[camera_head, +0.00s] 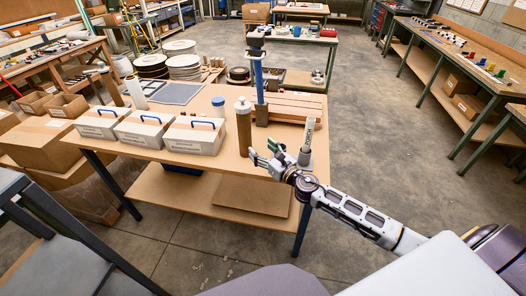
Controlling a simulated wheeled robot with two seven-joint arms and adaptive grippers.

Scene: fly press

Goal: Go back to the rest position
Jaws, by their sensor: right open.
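My right gripper (261,153) is open at the front right edge of the wooden table (215,168), with its arm reaching in from the lower right. Nothing shows between its fingers. A brown cylinder with a pale cap (243,126) stands just behind and left of the fingers. A pale upright tube with dark lettering (309,135) stands just right of the gripper. I cannot tell whether the gripper touches either one. My left gripper is not in view.
Several white boxes with blue handles (194,137) line the table's front left. A blue post (259,82) and stacked reddish-brown wooden bars (297,104) stand behind the gripper. Open concrete floor (390,165) lies right of the table, before a long workbench (465,58).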

